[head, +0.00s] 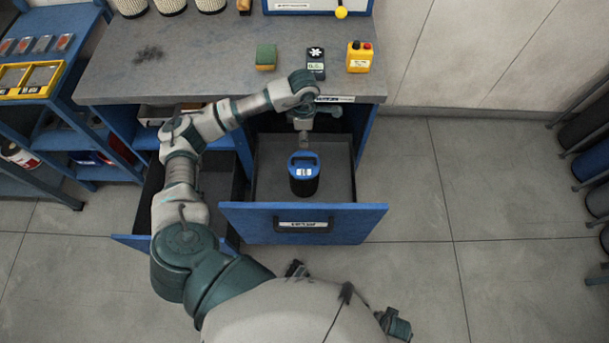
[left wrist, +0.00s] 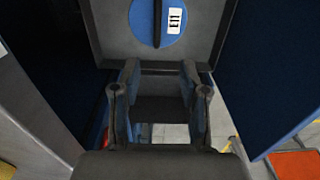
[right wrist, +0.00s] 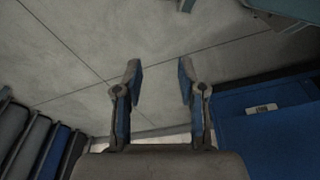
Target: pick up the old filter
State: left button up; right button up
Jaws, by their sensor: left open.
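The old filter (head: 304,178) appears to be the black cylinder with a blue top and handle, upright in the open right drawer (head: 345,212). Its round blue top with an "E11" label (left wrist: 174,20) shows at the top of the left wrist view, partly cut off. My left gripper (head: 304,140) reaches into the drawer opening, behind the filter and apart from it. Its fingers (left wrist: 159,72) are open and empty in the left wrist view. My right gripper (right wrist: 159,70) is open and empty, with grey floor beyond its fingers.
The workbench top (head: 210,75) is above the drawer, with a green-yellow sponge (head: 266,56), a dark meter (head: 316,62) and a yellow box (head: 359,57) near its edge. A second drawer is open at left behind my arm.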

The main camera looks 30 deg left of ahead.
pick_arm(q)
send_over(304, 158)
notch_tip(304, 158, down, 9)
jog(key=shift+s+d+f+b, duration=0.1)
jog(key=shift+d+b, duration=0.05)
jog(key=shift+b, duration=0.2)
jog(key=f, duration=0.6)
jog(key=shift+w+a+b, duration=0.25)
jog(key=shift+w+b, duration=0.05)
jog(key=shift+f, duration=0.15)
jog(key=shift+c, duration=0.9)
grip_shut()
pick_arm(e)
jog(key=r, duration=0.1)
jog(key=w+r, duration=0.1)
jog(key=r, duration=0.1)
jog(key=shift+r, duration=0.3)
